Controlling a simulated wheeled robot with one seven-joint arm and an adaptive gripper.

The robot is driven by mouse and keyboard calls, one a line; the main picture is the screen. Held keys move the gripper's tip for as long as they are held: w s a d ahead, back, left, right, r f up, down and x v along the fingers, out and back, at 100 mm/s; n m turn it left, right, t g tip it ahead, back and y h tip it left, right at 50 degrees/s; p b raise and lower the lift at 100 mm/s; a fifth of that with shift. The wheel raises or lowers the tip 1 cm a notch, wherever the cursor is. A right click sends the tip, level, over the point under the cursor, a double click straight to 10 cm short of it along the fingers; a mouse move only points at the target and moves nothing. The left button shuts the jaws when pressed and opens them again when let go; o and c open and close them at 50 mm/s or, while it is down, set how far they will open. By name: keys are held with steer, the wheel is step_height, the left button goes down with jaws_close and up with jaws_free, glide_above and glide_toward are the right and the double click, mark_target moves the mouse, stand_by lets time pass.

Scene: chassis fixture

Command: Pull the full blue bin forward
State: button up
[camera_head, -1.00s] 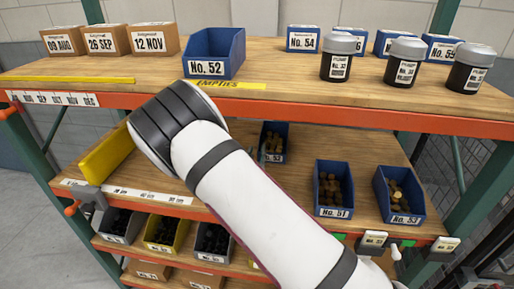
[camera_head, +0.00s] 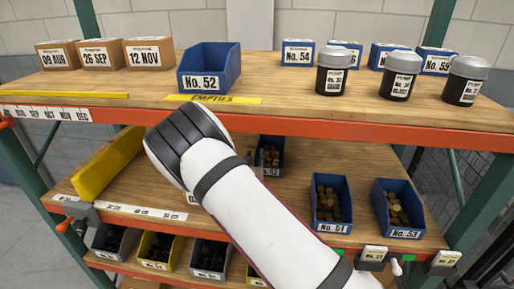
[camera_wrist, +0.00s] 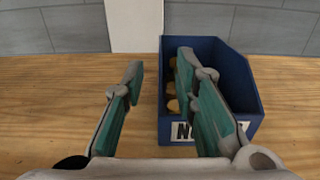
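A blue bin of brown pieces (camera_head: 270,155) stands on the middle shelf, set back, partly hidden by my arm. In the wrist view a blue bin with brown pieces (camera_wrist: 247,85) is close ahead, its label mostly covered by a finger; it appears to be the same bin. My gripper (camera_wrist: 160,58) is open, one finger left of the bin and the other over or inside it, so the left wall lies between them. I cannot tell whether they touch it. My gripper is hidden behind my arm in the head view.
Full blue bins No. 51 (camera_head: 331,203) and No. 53 (camera_head: 398,208) stand right on the middle shelf. An empty blue bin No. 52 (camera_head: 208,66) is above, on the top shelf (camera_head: 270,100). A yellow divider (camera_head: 108,165) stands left.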

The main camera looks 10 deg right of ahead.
mark_target(271, 155)
steer(key=x, duration=0.8)
steer(key=shift+w, duration=0.1)
jaws_close()
